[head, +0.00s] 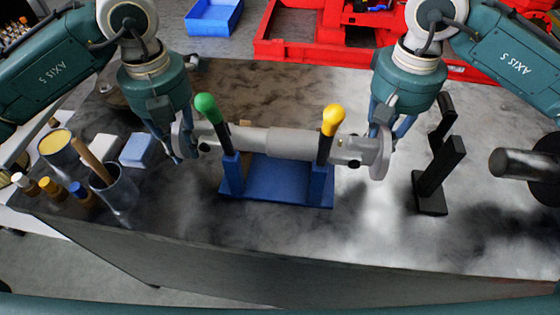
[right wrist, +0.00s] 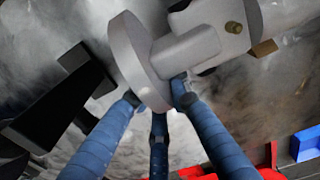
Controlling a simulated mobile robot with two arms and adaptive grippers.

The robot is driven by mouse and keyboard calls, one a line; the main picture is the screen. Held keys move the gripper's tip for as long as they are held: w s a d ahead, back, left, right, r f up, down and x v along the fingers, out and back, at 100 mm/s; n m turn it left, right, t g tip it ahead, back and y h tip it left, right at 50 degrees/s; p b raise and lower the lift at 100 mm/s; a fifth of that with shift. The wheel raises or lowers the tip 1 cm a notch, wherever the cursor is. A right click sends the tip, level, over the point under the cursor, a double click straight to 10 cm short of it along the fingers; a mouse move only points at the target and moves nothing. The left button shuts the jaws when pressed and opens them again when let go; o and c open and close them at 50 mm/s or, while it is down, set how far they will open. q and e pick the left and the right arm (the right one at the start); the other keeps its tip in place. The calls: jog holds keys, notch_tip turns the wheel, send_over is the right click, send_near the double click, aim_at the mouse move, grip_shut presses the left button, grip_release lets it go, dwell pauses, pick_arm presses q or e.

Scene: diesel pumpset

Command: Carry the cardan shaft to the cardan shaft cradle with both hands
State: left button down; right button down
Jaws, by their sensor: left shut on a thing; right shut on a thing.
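The grey cardan shaft (head: 285,143) lies level from left to right, with a round flange at each end. My left gripper (head: 178,148) is shut on its left end, and my right gripper (head: 388,132) on its right end. The right wrist view shows blue fingers (right wrist: 156,102) at the shaft's flange (right wrist: 133,58). A blue stand (head: 272,188) with two uprights, one green-knobbed lever (head: 206,104) and one yellow-knobbed lever (head: 332,120), is under the shaft's middle. I cannot tell whether the shaft touches the stand.
Two black posts (head: 440,178) stand right of the shaft, with a dark round part (head: 515,164) beyond. At left are a cup of tools (head: 118,192), a yellow-topped can (head: 55,143) and a blue-white block (head: 137,150). The front middle of the table is clear.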

pick_arm(q)
jog(key=c, duration=2)
grip_release()
jog(key=shift+a+f, duration=0.1)
jog(key=shift+f, duration=0.1)
pick_arm(e)
jog(key=c, duration=2)
grip_release()
jog(key=shift+d+f, duration=0.1)
jog(key=shift+f, duration=0.15)
pick_arm(q)
jog(key=o, duration=0.4)
jog(key=shift+c, duration=0.2)
pick_arm(e)
jog(key=o, duration=0.4)
jog(key=shift+r, duration=0.1)
jog(key=shift+c, duration=0.2)
pick_arm(q)
jog(key=shift+s+r, duration=0.1)
jog(key=shift+r, duration=0.1)
jog(key=shift+r, duration=0.35)
pick_arm(e)
jog(key=shift+a, duration=0.2)
pick_arm(q)
notch_tip(320, 180, up, 7)
jog(key=shift+f, duration=0.1)
pick_arm(e)
jog(key=shift+s+d+r, duration=0.1)
notch_tip(320, 180, up, 12)
jog(key=shift+f, duration=0.1)
